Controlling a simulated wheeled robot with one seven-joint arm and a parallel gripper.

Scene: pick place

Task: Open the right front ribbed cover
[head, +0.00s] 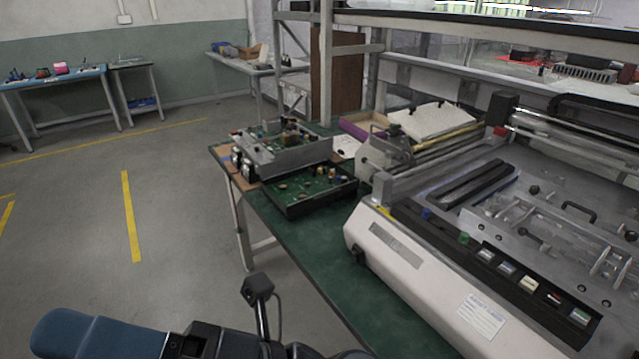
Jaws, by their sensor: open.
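A large white and grey bench machine (400,262) fills the right side of the head view, with a row of buttons along its front. A long dark strip-like cover (465,186) lies on its grey top. I cannot tell whether this is the ribbed cover the task names; no clearly ribbed cover can be made out on the machine. Part of my arm crosses the bottom left, in front of the bench and apart from the machine. My gripper's fingers are not in view.
The green bench top (330,262) has a bare strip along its front edge. An opened electronics unit (285,152) and a green circuit board tray (308,190) sit at its left end. A shelf frame (326,70) stands behind. The floor (90,230) at left is clear.

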